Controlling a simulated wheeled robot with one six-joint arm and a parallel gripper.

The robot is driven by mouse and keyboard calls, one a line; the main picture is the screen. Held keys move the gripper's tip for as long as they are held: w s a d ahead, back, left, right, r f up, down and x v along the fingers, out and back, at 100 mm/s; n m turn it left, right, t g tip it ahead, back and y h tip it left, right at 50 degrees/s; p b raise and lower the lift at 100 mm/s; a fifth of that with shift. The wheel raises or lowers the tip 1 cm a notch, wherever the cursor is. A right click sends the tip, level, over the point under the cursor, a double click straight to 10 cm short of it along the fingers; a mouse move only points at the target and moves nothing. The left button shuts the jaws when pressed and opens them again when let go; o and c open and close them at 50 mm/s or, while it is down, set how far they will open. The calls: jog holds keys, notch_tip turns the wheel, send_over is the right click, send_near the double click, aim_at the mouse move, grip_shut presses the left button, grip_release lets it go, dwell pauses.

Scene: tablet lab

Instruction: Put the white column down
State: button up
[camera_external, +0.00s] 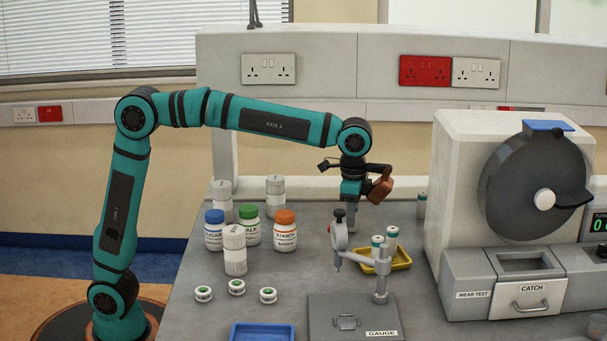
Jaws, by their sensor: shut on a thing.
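My gripper (351,200) hangs pointing down above the bench, just behind the gauge's upright head. It is shut on the white column (351,215), of which only a small pale part shows below the jaws. The gauge head partly covers this spot, so the column's lower end and its height above the bench cannot be told.
The gauge (381,283) stands close in front of my gripper. A yellow tray (402,262) with green-topped vials is to its right. Bottles, white containers (235,255) and small discs are left. The wear tester (470,200) stands right; a blue tray (262,333) is in front.

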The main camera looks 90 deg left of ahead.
notch_tip(320, 180, up, 9)
jog(key=shift+d, duration=0.15)
jog(key=w+d+r, duration=0.2)
jog(key=d+r, duration=0.1)
jog(key=d, duration=1)
jog(key=n, duration=0.1)
send_over(365, 257)
jog(key=shift+f, duration=4.8)
jog(key=shift+f, duration=0.5)
jog(key=o, duration=1)
jog(key=shift+r, duration=0.1)
notch_tip(365, 257, up, 13)
jog(key=shift+f, duration=0.1)
